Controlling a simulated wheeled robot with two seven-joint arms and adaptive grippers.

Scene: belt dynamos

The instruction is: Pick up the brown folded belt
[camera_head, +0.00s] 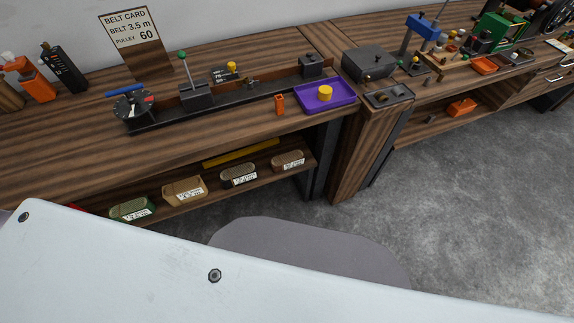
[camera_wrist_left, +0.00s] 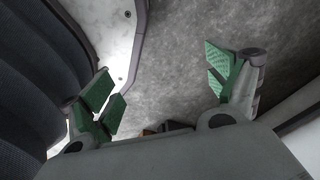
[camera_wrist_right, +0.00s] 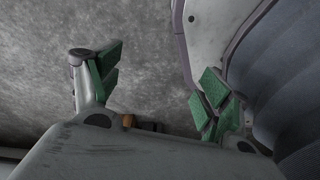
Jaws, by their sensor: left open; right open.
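Several labelled folded belts sit in a row on the lower shelf in the head view. The brown folded belt (camera_head: 288,160) is at the right end of the row, with a white label on its front. A tan, boxier item (camera_head: 184,190) lies farther left, between a green belt (camera_head: 132,209) and a dark belt (camera_head: 239,175). My left gripper (camera_wrist_left: 160,85) is open and empty above grey floor in the left wrist view. My right gripper (camera_wrist_right: 158,78) is open and empty in the right wrist view. Neither gripper shows in the head view, and both are away from the belts.
The bench top (camera_head: 60,135) above the shelf carries a tensioning rig, a purple tray (camera_head: 325,95) and a belt card (camera_head: 135,40) reading 3.5 m. A yellow bar (camera_head: 240,152) lies behind the belts. A bench leg stands right of the shelf. Grey floor is open at right.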

